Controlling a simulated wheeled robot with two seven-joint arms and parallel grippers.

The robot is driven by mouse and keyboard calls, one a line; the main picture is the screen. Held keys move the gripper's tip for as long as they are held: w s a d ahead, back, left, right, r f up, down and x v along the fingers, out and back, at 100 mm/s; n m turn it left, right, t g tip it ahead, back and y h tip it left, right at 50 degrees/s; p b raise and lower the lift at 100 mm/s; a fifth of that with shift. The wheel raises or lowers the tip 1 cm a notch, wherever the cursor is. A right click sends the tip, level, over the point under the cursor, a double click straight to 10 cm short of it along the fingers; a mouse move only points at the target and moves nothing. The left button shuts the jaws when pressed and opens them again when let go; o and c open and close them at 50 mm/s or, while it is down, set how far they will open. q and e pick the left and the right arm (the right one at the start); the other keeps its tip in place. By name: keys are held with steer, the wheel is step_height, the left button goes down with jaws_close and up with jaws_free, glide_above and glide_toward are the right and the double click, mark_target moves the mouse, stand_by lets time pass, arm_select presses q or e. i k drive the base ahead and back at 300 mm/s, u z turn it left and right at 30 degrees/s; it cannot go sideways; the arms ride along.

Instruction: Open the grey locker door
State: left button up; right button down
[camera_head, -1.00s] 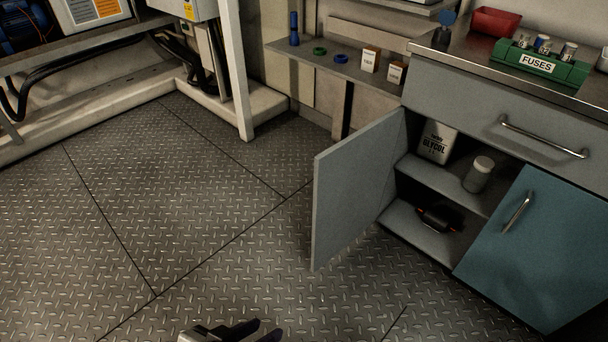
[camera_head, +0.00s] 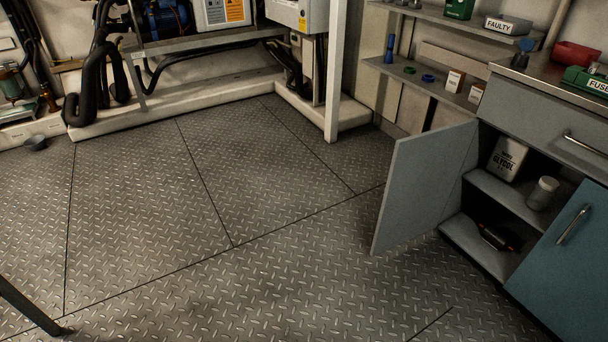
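The grey locker door (camera_head: 420,190) stands wide open at the right, swung out from the cabinet over the floor. Behind it the locker's inside shows, with a shelf (camera_head: 500,190) bearing a white carton marked GLYCOL (camera_head: 507,159) and a pale lidded jar (camera_head: 542,193). A dark object with a bit of red (camera_head: 495,238) lies in the lower compartment. The door's outer face and handle are turned away from me. Neither of my grippers is in view.
A blue door (camera_head: 560,255) beside the opening is shut, and a grey drawer (camera_head: 545,125) sits above. A thin dark leg (camera_head: 30,308) stands at lower left. The tread-plate floor (camera_head: 200,240) is mostly clear. A white frame post (camera_head: 335,80) stands at the back.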

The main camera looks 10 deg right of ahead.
mark_target(424, 168)
steer(key=z, duration=0.5)
steer(key=k, duration=0.25)
steer(key=u, duration=1.6)
steer(key=i, duration=1.2)
steer(key=z, duration=1.3)
steer(key=i, duration=0.5)
steer(key=z, duration=0.55)
